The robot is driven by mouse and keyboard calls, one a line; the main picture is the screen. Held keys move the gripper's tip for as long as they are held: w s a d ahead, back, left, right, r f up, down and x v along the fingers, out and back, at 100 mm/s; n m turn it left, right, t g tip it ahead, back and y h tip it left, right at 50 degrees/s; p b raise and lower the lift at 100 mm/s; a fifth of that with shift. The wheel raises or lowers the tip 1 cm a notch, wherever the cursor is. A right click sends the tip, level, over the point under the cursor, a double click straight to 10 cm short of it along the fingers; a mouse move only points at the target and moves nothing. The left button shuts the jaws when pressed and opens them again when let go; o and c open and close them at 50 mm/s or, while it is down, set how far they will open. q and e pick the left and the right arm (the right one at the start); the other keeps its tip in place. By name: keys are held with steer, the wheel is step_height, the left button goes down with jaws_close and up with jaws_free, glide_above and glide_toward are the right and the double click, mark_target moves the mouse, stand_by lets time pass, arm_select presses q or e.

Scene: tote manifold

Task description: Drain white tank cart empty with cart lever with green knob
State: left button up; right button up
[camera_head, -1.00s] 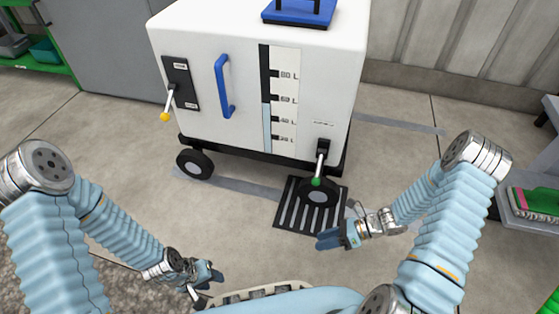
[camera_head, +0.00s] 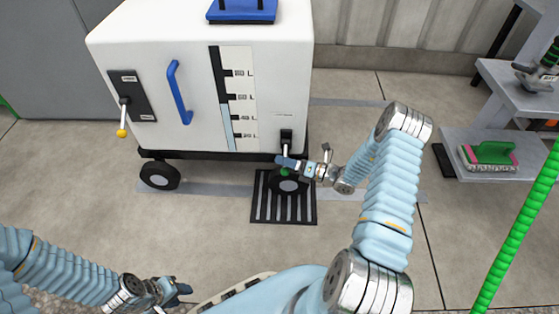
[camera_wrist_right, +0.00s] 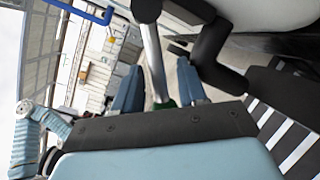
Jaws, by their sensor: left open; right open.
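The white tank cart (camera_head: 190,70) stands ahead, with a level gauge strip (camera_head: 232,98) on its front showing light blue in the lower part. The cart lever (camera_head: 285,150) hangs from a black mount at the lower right, and its green knob (camera_head: 285,172) points down, partly hidden by my right gripper. My right gripper (camera_head: 285,162) is open at the lever's lower end. In the right wrist view the lever rod (camera_wrist_right: 154,62) runs between the open fingers (camera_wrist_right: 160,88), with a bit of green low between them. My left gripper (camera_head: 178,290) is open and empty near the bottom of the head view.
A black floor drain grate (camera_head: 270,207) lies below the lever. A second lever with a yellow knob (camera_head: 122,132) and a blue handle (camera_head: 178,92) are on the cart's left front. A grey shelf (camera_head: 470,160) with a brush stands at the right.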

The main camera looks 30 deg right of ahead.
steer(key=shift+x, duration=1)
steer(key=shift+c, duration=0.3)
jaws_close()
